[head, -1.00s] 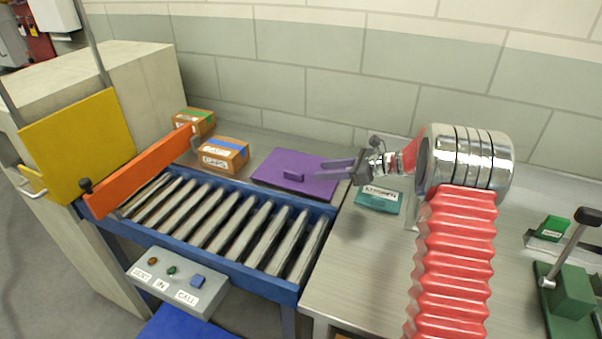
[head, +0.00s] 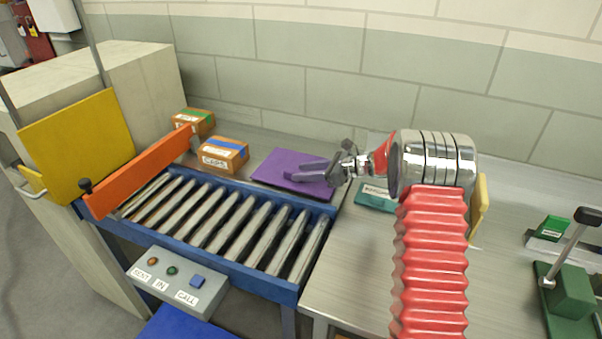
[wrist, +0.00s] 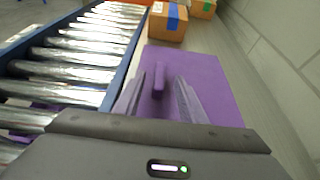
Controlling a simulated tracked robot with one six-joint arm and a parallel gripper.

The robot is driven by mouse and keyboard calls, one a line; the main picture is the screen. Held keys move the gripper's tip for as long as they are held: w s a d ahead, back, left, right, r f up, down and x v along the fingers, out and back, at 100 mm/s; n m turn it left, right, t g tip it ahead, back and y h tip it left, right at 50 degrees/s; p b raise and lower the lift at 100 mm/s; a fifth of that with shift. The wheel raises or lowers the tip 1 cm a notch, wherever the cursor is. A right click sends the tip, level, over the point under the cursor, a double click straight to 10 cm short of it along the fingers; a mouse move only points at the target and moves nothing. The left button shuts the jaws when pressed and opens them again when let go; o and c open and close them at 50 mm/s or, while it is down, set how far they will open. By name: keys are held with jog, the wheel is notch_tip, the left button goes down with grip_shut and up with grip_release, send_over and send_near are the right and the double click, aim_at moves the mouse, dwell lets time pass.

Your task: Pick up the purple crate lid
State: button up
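The purple crate lid (head: 270,166) lies flat on the metal bench behind the roller conveyor. Its raised purple handle (wrist: 158,78) shows in the wrist view, between and just beyond my fingertips. My gripper (head: 287,174) is open and reaches over the lid from the right, its two fingers apart. In the wrist view the fingers stand on either side of the line to the handle, and the lid (wrist: 205,75) spreads beneath them. In the head view the fingers hide the handle.
The blue-framed roller conveyor (head: 215,225) runs along the lid's front. Two cardboard boxes, one with blue tape (head: 224,155) and one with green tape (head: 195,121), stand left of the lid. A teal labelled box (head: 375,198) lies under my arm. The wall is close behind.

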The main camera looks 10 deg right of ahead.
aim_at(295, 172)
jog(key=x, duration=0.4)
jog(key=shift+a, duration=0.2)
dwell(0.3)
grip_shut()
jog(key=shift+r, duration=0.1)
